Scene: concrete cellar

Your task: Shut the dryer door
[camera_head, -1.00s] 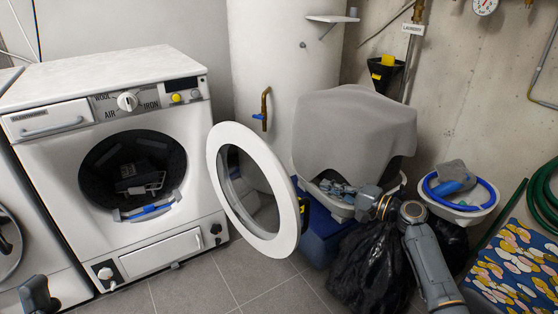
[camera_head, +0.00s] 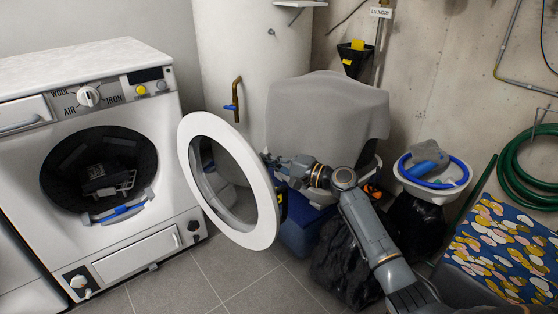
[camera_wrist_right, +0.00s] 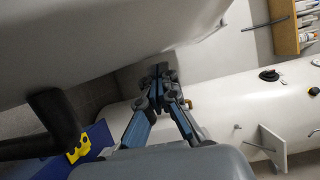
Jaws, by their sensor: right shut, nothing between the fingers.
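The white dryer (camera_head: 110,185) stands at the left in the head view, its round dark opening uncovered. Its round white door (camera_head: 262,205), with a glass middle, hangs wide open to the right of the opening. My right gripper (camera_head: 268,158) is shut and empty, with its fingertips beside the door's upper right rim; I cannot tell whether they touch it. In the right wrist view the closed fingers (camera_wrist_right: 162,75) point away from the camera, with nothing between them. My left gripper is out of view.
A grey-cloth-covered basket (camera_head: 325,110) and a blue box (camera_head: 298,235) stand behind my right arm. A black bag (camera_head: 345,265) lies low beside them. A white tank (camera_head: 250,60) rises behind the door. The tiled floor (camera_head: 215,280) before the dryer is clear.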

